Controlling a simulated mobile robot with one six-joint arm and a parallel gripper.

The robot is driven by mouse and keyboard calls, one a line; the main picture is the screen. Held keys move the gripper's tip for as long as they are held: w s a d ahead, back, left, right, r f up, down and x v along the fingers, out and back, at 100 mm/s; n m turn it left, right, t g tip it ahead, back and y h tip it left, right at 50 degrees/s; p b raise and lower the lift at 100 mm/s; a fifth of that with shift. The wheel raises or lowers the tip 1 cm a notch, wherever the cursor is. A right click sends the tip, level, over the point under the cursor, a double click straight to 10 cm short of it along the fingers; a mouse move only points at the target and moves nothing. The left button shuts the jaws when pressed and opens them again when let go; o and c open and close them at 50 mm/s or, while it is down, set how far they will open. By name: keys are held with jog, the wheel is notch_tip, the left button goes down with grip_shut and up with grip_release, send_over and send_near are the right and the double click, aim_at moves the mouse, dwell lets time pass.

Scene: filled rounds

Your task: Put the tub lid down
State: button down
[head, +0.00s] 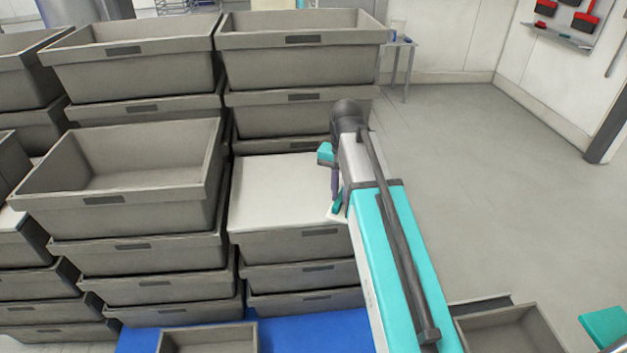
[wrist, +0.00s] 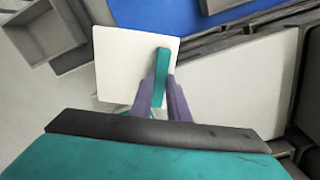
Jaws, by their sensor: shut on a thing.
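The tub lid (wrist: 120,65) is a flat white square panel with a teal bar handle (wrist: 162,61). My gripper (wrist: 160,82) is shut on this handle, its purple fingers on either side of it. In the head view my gripper (head: 335,192) hangs at the right edge of a white-topped stack of grey tubs. Only a small white corner of the lid (head: 336,214) shows there; my arm hides the rest. In the wrist view the lid is beside the white top (wrist: 235,92) and appears above it, though the gap is hard to judge.
The white top (head: 278,188) of the stack looks bare. An open grey tub (head: 115,205) stands on the stack to the left, and taller stacks of open tubs (head: 300,68) stand behind. A blue surface (head: 305,330) lies in front. Clear grey floor (head: 500,170) is on the right.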

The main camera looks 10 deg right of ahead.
jog(key=shift+d+m, duration=0.1)
jog(key=shift+m, duration=0.2)
jog(key=m, duration=0.1)
jog(key=f+m, duration=0.1)
jog(key=m, duration=0.1)
jog(key=w+m+b, duration=0.1)
jog(key=m, duration=0.1)
jog(key=shift+d+f, duration=0.15)
jog(key=shift+f, duration=0.05)
jog(key=m, duration=0.2)
jog(key=f+m+b, duration=0.1)
jog(key=m, duration=0.2)
jog(key=w+m, duration=0.1)
jog(key=m, duration=0.1)
jog(key=shift+d+f, duration=0.2)
jog(key=shift+f, duration=0.15)
jog(key=m, duration=0.2)
jog(key=f+m+b, duration=0.1)
jog(key=m, duration=0.3)
jog(key=shift+w+d+f+m+b, duration=0.2)
jog(key=shift+w+m+b, duration=0.1)
jog(key=shift+w+b, duration=0.1)
jog(key=m, duration=0.2)
jog(key=f+m, duration=0.1)
jog(key=m, duration=0.1)
jog(key=w+m+b, duration=0.1)
jog(key=m, duration=0.1)
jog(key=shift+d+f+m, duration=0.2)
jog(key=shift+m, duration=0.1)
jog(key=shift+w, duration=0.1)
